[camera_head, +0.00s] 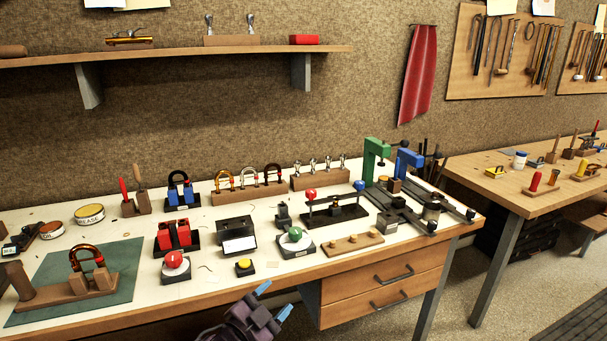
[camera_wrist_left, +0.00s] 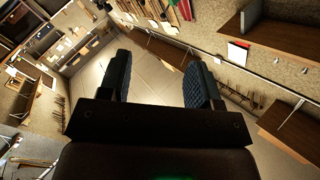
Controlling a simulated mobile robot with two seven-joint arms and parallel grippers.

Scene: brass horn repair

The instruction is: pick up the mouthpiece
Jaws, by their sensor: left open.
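Several small silver pieces that look like mouthpieces (camera_head: 327,163) stand upright in a wooden rack (camera_head: 320,179) at the back of the bench. Two more silver pieces of similar shape (camera_head: 250,24) stand in a wooden block on the wall shelf. I cannot tell which one is the task's mouthpiece. My left gripper (camera_head: 273,300) is open and empty at the bench's front edge, well apart from the rack. In the left wrist view its two dark fingers (camera_wrist_left: 158,82) stand apart with only floor and far furniture between them. My right gripper is not in view.
The white bench top (camera_head: 205,283) holds a green mat (camera_head: 120,300), red and blue holders, a yellow button (camera_head: 244,266), a green-knobbed device (camera_head: 296,240) and green and blue clamps (camera_head: 375,152). A wooden shelf (camera_head: 180,57) overhangs the back left. A second bench (camera_head: 500,195) stands right.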

